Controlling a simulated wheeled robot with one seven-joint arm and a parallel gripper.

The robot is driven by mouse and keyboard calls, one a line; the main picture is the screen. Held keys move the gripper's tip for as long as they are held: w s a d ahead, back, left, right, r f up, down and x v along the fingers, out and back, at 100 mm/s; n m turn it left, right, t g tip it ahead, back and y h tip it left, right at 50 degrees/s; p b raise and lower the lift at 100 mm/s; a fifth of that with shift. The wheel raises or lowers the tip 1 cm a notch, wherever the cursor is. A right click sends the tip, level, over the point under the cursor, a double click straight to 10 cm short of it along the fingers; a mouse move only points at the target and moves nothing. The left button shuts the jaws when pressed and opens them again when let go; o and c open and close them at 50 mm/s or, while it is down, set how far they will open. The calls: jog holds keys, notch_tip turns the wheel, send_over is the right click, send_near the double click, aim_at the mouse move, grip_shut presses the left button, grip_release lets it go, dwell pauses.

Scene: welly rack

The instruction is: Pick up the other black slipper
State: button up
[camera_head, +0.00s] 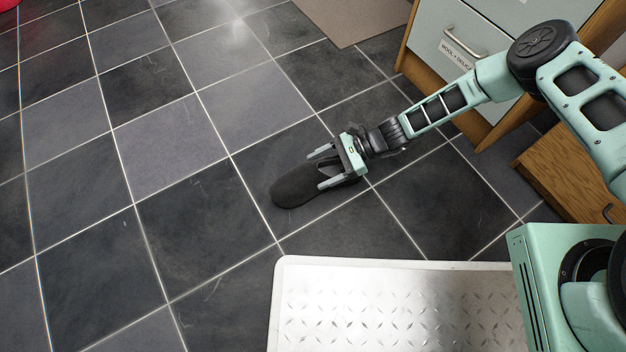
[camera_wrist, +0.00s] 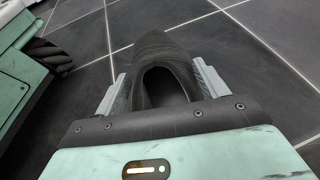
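A black slipper (camera_head: 296,186) lies on the dark tiled floor, its toe pointing left in the head view. In the wrist view the slipper (camera_wrist: 166,52) shows its rounded toe away from me and its opening towards me. My gripper (camera_head: 322,168) is low over the slipper's opening end, one finger on each side of it. In the wrist view my gripper (camera_wrist: 160,88) has its fingers spread, with a slight gap visible beside the slipper. The heel is hidden under my gripper. No second slipper is in view.
A white-rimmed tray with a metal tread surface (camera_head: 283,300) lies at the front. A pale green drawer cabinet with wooden edges (camera_head: 425,45) stands at the back right, beside a wooden cabinet (camera_head: 560,165). A beige mat (camera_head: 350,15) lies at the back.

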jog(key=c, duration=0.9)
